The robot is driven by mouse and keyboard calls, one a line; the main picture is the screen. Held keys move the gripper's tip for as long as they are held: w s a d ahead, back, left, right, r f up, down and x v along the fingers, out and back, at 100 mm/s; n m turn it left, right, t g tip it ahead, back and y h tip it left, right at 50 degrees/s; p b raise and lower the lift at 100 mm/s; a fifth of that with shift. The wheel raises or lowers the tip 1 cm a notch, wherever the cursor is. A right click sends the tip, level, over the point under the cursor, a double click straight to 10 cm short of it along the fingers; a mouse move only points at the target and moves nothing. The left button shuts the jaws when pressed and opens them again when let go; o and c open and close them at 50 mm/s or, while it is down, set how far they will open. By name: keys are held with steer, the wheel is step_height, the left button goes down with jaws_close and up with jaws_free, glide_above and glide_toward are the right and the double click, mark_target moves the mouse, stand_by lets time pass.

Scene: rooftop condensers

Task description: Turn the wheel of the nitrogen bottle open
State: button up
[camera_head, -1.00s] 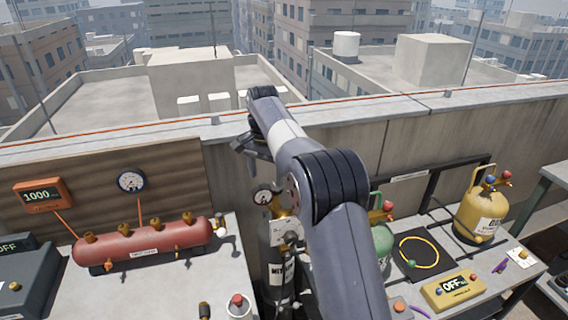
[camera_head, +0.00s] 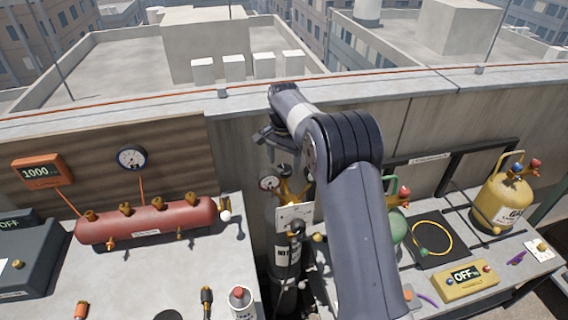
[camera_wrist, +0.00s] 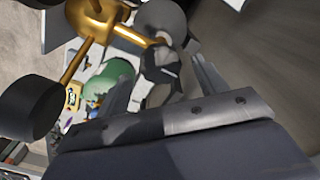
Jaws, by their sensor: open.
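The nitrogen bottle (camera_head: 286,252) is a dark upright cylinder with a white label, standing between two benches. Brass valve parts (camera_head: 287,187) with round gauges sit at its top. In the wrist view, the brass fitting (camera_wrist: 95,18) shows at the upper left with a dark round gauge (camera_wrist: 30,108). A grey rounded part (camera_wrist: 160,18) lies just beyond the fingers; I cannot tell whether it is the wheel. My gripper (camera_head: 270,138) is above the bottle's top. In the wrist view my gripper (camera_wrist: 162,85) is open, its fingers apart.
A red tank (camera_head: 150,221) lies on the left bench below a gauge (camera_head: 132,158). A green cylinder (camera_head: 397,226) stands right of my arm, and a yellow cylinder (camera_head: 498,203) farther right. A yellow OFF box (camera_head: 466,283) sits on the right bench. The concrete parapet (camera_head: 235,135) rises behind.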

steer(key=shift+f, duration=1)
steer(key=c, duration=1)
